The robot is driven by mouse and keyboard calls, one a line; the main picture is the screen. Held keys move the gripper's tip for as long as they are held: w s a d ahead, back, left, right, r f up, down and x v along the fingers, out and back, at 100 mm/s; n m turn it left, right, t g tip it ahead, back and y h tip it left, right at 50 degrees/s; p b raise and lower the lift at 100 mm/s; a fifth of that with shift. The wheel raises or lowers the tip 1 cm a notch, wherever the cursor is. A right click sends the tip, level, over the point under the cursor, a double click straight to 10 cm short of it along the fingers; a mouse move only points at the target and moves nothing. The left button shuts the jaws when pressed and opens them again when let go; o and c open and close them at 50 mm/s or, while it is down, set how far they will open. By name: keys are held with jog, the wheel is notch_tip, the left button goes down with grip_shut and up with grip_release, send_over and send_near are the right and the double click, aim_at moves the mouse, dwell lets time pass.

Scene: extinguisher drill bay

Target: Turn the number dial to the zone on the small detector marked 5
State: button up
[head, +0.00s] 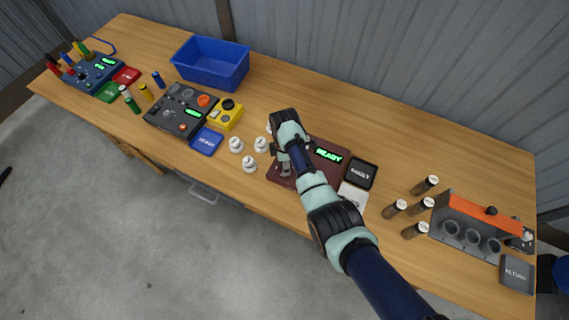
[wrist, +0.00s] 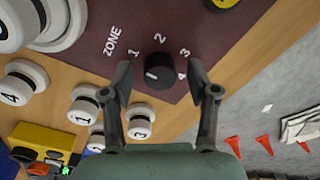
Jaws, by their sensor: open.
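The black dial (wrist: 159,70) sits on the maroon panel (wrist: 140,20) in the wrist view, beside the word ZONE and the numerals 1, 2, 3 and 4. A white mark on the dial lies toward its lower left; I cannot tell which number it selects. My gripper (wrist: 158,84) is open, one finger on each side of the dial, with gaps. White round detectors stand left of the panel, including small ones marked 4 (wrist: 20,85) and 1 (wrist: 83,110). I cannot read a 5 on any. In the head view my gripper (head: 285,163) is over the maroon panel (head: 322,146), hiding the dial.
A green lit display (head: 328,154) is on the panel. A black tray (head: 361,174) and a white one (head: 352,196) are at its right. A dark grey control box (head: 180,112), a yellow box (head: 226,116) and a blue bin (head: 210,63) stand left.

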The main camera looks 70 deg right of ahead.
grip_shut()
dwell(0.3)
